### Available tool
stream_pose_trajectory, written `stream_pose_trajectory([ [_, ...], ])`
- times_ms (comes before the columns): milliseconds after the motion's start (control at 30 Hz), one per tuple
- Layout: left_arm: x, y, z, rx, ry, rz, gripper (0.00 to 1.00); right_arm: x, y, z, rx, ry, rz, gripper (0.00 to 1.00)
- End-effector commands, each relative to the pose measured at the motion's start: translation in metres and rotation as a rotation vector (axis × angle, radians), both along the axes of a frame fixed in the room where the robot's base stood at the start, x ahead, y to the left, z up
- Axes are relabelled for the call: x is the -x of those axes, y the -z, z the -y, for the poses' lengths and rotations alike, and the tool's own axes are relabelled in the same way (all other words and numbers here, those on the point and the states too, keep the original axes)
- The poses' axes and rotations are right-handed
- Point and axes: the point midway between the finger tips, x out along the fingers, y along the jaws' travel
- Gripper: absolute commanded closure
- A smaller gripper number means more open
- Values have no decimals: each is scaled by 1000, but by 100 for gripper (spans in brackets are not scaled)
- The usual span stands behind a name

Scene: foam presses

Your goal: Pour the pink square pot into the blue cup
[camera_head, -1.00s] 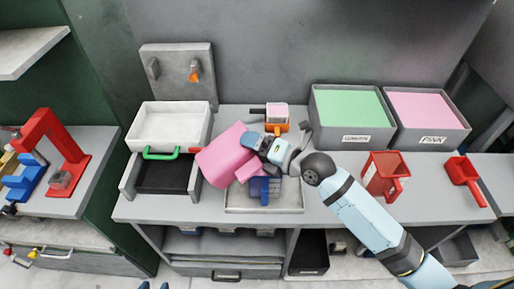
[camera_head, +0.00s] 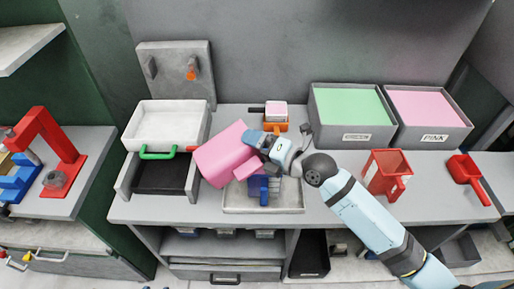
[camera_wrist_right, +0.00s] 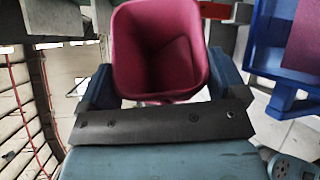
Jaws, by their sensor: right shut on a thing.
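The pink square pot (camera_head: 222,154) is held up over the bench in the head view, tilted with its mouth end towards the left. My right gripper (camera_head: 258,157) is shut on it at the pot's right end. In the right wrist view the pot (camera_wrist_right: 160,45) sits between the fingers, and its hollow inside shows with no contents visible. The blue cup (camera_head: 262,187) stands on a grey tray (camera_head: 290,197) below and right of the pot, partly hidden by pot and gripper. A blue thing, likely the cup, shows at the right of the wrist view (camera_wrist_right: 275,45). My left gripper is not seen.
A white tray with a green handle (camera_head: 168,125) stands at the left. Green (camera_head: 352,107) and pink (camera_head: 428,107) bins stand at the back right. A small pink-topped orange item (camera_head: 276,115) is behind the gripper.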

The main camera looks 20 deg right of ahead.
Motion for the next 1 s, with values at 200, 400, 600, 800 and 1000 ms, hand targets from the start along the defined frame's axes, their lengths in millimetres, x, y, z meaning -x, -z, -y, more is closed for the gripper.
stream_pose_trajectory([
  [200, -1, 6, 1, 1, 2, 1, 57, 0, 3, 1, -19, 0, -5, 50],
  [400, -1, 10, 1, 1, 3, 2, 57, 0, 5, 1, -34, 0, -9, 50],
  [600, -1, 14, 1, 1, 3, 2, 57, -1, 7, 2, -51, 0, -11, 50],
  [800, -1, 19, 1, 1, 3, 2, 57, -1, 9, 2, -68, 1, -16, 50],
  [1000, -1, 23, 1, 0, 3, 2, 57, -1, 11, 3, -84, 0, -20, 50],
])
